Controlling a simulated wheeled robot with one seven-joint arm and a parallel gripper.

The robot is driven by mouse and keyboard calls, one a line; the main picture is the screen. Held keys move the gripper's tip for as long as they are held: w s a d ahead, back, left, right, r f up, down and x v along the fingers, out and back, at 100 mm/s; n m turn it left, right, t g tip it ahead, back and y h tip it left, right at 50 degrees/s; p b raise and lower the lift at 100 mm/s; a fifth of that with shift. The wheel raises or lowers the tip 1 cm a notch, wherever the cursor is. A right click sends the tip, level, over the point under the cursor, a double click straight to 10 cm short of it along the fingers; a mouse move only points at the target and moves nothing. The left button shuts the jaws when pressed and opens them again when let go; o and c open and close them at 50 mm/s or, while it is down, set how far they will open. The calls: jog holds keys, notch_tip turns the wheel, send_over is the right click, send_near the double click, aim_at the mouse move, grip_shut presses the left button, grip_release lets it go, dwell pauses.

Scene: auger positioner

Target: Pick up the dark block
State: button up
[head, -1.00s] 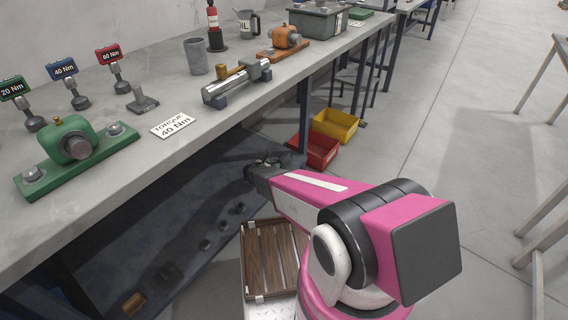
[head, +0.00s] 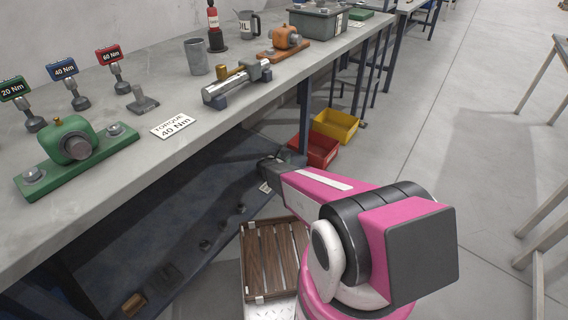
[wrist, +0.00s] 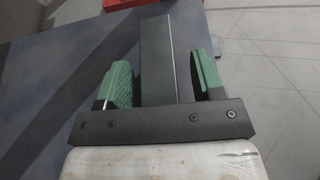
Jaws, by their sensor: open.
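The dark block (wrist: 155,55) shows in the wrist view as a long dark grey shape with a thin bright edge. It lies between the two green-padded fingers of my gripper (wrist: 162,80). The jaws are open, one finger on each side of the block. In the head view my gripper (head: 272,168) is low beside the bench, near the lower shelf's far end. I cannot make out the block clearly there.
The lower shelf (head: 165,240) holds several small dark parts. A red bin (head: 318,150) and a yellow bin (head: 336,124) stand just beyond my gripper. A wooden-slatted crate (head: 270,262) is nearer. The bench top (head: 160,160) overhangs the shelf. Open floor lies right.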

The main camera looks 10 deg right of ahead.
grip_shut()
jog(key=shift+r, duration=0.15)
